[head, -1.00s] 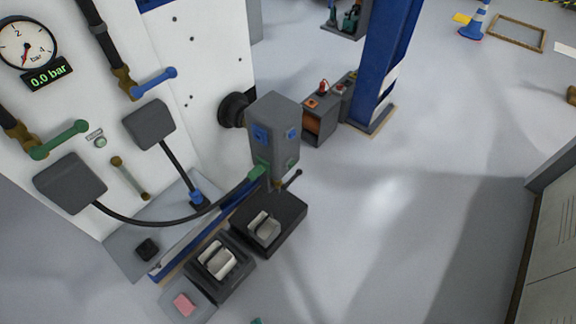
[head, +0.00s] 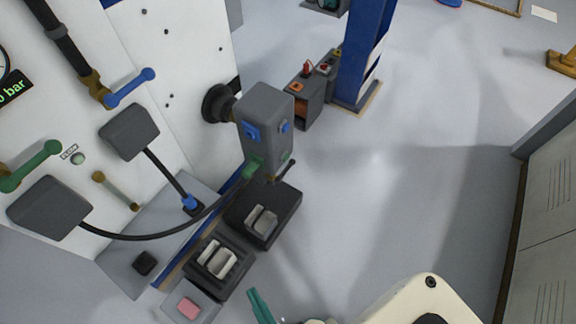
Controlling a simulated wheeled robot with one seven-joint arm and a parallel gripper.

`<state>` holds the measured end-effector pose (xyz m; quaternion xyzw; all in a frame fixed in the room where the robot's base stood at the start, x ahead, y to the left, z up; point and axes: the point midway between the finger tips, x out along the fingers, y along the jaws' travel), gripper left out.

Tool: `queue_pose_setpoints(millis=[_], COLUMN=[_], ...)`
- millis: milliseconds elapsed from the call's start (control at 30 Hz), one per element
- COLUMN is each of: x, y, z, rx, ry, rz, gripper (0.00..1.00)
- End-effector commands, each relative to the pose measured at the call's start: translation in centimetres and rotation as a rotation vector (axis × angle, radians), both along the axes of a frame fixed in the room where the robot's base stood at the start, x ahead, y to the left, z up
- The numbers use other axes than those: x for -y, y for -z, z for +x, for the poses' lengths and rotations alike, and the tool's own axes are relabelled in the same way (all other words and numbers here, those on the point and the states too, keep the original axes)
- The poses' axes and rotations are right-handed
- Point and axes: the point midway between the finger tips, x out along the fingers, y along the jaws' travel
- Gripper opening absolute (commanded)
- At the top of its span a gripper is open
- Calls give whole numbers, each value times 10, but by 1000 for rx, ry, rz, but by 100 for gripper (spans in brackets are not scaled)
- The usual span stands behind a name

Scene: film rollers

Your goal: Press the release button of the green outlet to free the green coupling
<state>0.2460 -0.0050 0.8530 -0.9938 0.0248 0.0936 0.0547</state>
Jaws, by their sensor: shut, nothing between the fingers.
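A grey outlet box (head: 266,104) stands out from the white panel on a round black mount. The green coupling (head: 252,169), on the end of a black hose, sits at the lower left face of the box and hides the green outlet behind it. A small green part (head: 284,158), perhaps the release button, shows low on the right face. A blue outlet (head: 250,132) is above the coupling, with a blue part (head: 284,127) on the right face. My gripper (head: 262,306) shows as a teal finger at the bottom edge, apart from and below the box; the rest is cut off.
Dark blocks with pale rockers (head: 217,259) and a pink pad (head: 188,307) lie below the box. A blue coupling (head: 190,203) on another hose stands at the panel foot. A blue post (head: 362,50) is behind, a cabinet (head: 550,220) at right. The middle floor is clear.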

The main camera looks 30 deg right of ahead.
Motion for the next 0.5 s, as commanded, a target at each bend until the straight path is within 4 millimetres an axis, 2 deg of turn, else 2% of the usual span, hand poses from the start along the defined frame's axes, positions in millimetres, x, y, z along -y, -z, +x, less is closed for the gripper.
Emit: queue_pose_setpoints(millis=[267, 500], x=[38, 94], y=[55, 98], z=[68, 133], rx=[193, 387], ry=[223, 423], rz=[367, 680], gripper=[0, 0])
